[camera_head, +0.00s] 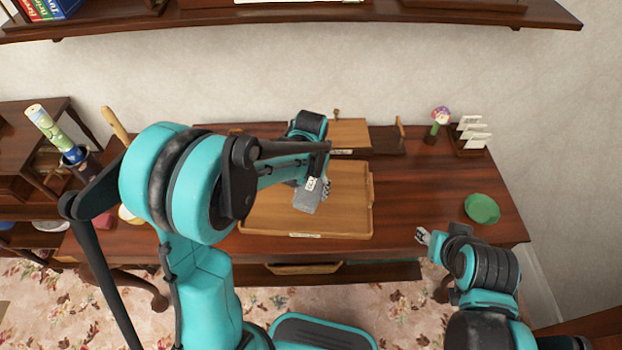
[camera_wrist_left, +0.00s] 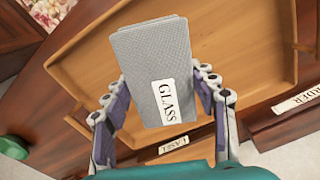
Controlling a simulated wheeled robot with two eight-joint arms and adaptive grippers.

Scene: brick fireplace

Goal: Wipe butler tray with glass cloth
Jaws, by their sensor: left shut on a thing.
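The grey glass cloth (camera_head: 306,201), folded and marked GLASS, is between the fingers of my left gripper (camera_head: 318,188). The left wrist view shows the cloth (camera_wrist_left: 155,50) with the gripper's fingers (camera_wrist_left: 160,82) on both its sides, shut on it. The low-rimmed wooden tray (camera_head: 345,215) lies on the table below the cloth and also shows in the left wrist view (camera_wrist_left: 255,40). I cannot tell whether the cloth touches it. My left arm hides part of the tray. My right gripper (camera_head: 424,236) is at the table's front right, apart from the tray; its jaws are too small to judge.
The dark wooden table (camera_head: 430,195) holds a green dish (camera_head: 481,208) at right, a card rack (camera_head: 470,135) and a mushroom figure (camera_head: 438,121) at back right. A wooden board (camera_head: 350,133) stands behind the tray. A shelf (camera_head: 300,22) hangs above. Table space right of the tray is clear.

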